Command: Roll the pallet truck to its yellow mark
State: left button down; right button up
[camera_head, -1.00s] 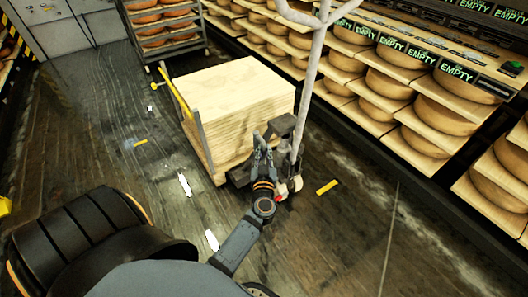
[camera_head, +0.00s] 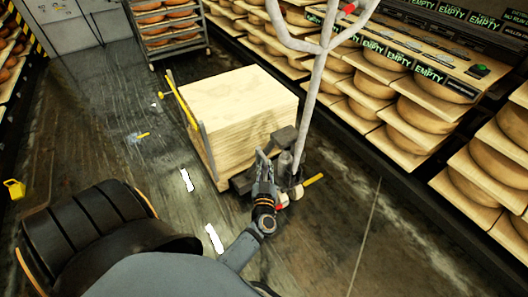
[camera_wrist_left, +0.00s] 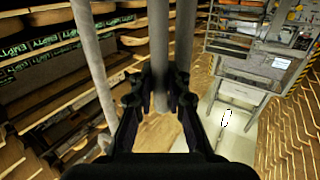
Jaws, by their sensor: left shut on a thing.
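The pallet truck (camera_head: 287,160) stands on the dark floor, carrying a tall stack of pale boards (camera_head: 240,98). Its grey handle (camera_head: 314,95) rises to a forked loop at the top of the head view. A short yellow strip (camera_head: 314,179) lies on the floor just right of the truck's small wheels. Another yellow strip (camera_head: 143,135) lies left of the load. My left gripper (camera_head: 264,158) is low beside the truck's handle end. In the left wrist view my left gripper (camera_wrist_left: 160,85) is shut on a grey upright bar (camera_wrist_left: 159,50). My right gripper is out of view.
Long shelves of cheese wheels (camera_head: 415,115) line the right side. A rack of cheese wheels (camera_head: 165,25) stands behind the load. White patches (camera_head: 186,180) mark the floor left of the truck. A yellow object (camera_head: 14,188) is at the left edge. Floor left of the load is open.

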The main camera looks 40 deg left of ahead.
pick_arm(q)
jog(key=shift+w+d+r, duration=0.1)
jog(key=shift+w+r, duration=0.15)
jog(key=shift+r, duration=0.05)
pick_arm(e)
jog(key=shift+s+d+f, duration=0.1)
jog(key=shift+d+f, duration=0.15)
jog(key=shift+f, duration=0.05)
pick_arm(q)
jog(key=c, duration=1.6)
grip_release()
jog(key=shift+f, duration=0.15)
jog(key=shift+c, duration=0.2)
jog(key=shift+s+a, duration=0.15)
jog(key=shift+a, duration=0.05)
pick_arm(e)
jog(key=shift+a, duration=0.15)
